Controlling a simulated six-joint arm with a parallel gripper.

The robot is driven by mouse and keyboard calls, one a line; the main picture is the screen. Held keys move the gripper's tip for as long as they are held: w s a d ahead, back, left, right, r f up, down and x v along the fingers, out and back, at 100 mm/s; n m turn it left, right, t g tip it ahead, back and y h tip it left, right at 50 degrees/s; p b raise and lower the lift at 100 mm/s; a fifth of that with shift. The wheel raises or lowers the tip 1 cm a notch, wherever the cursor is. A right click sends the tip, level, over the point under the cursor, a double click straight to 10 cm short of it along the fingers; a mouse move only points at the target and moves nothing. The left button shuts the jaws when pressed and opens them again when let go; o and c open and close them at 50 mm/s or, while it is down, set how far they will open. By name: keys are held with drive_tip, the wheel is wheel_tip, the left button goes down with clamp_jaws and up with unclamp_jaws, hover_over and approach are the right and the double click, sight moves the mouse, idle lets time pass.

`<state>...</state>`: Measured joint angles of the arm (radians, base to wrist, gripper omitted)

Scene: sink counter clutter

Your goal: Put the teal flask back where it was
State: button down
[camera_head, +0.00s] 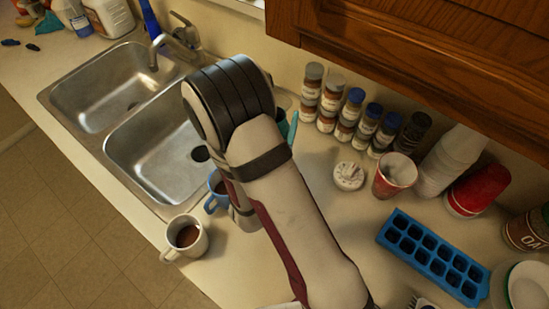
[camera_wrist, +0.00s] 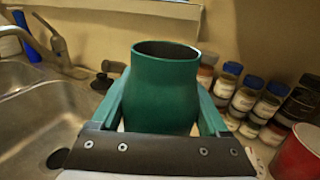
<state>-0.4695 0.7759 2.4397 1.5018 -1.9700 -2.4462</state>
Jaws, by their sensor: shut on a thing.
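The teal flask (camera_wrist: 165,85) stands upright in the middle of the wrist view, its dark open mouth toward the top. My gripper (camera_wrist: 161,112) is shut on it, with a teal finger along each side of its body. The flask's lower part is hidden behind the dark gripper body, so I cannot tell whether it touches the counter. In the head view my arm covers the gripper and most of what it holds; only a teal sliver shows to the right of my wrist, and I cannot tell whether it is flask or finger.
The double steel sink (camera_head: 130,110) and faucet (camera_head: 180,40) lie left of my arm. A coffee mug (camera_head: 186,238) and a blue mug (camera_head: 215,190) stand near the front edge. Spice jars (camera_head: 340,110), a white timer-like disc (camera_head: 348,175), a red cup (camera_head: 394,176) and a blue ice tray (camera_head: 432,255) are on the right.

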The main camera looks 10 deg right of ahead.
wheel_tip(320, 180, down, 6)
drive_tip(key=shift+r, duration=0.25)
unclamp_jaws()
drive_tip(key=shift+f, duration=0.1)
drive_tip(key=v, duration=1.2)
